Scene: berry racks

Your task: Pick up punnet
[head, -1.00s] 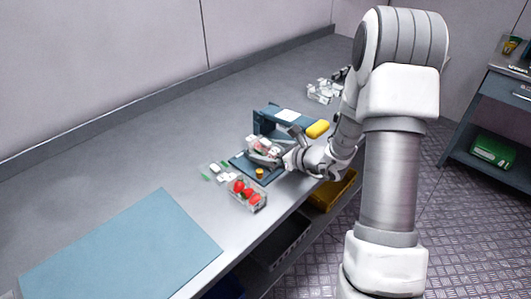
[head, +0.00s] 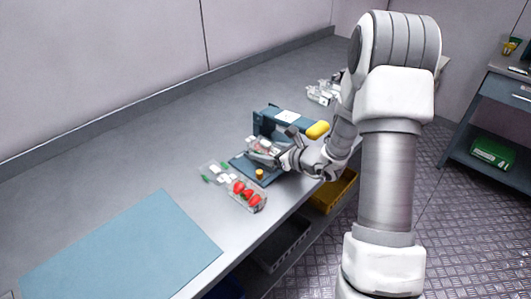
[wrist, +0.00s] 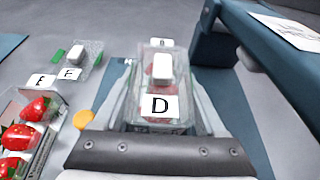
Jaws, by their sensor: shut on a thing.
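A clear punnet with a white label marked D (wrist: 158,107) sits between my gripper's fingers in the wrist view. Red berries show dimly through its walls and a white block rests on top. My gripper (wrist: 157,100) is shut on this punnet, one finger along each side. In the head view my gripper (head: 265,155) is over the dark blue mat by the blue stand, and the arm partly hides the punnet. I cannot tell whether the punnet touches the mat. Another clear punnet with large red strawberries (head: 246,194) stands to the left and nearer.
The blue stand (head: 270,118) rises close behind the gripper, with a yellow object (head: 317,130) beside it. A small orange cylinder (head: 260,174) is on the mat. A clear punnet with white and green pieces (head: 216,173) lies left. A light blue mat (head: 120,255) is empty.

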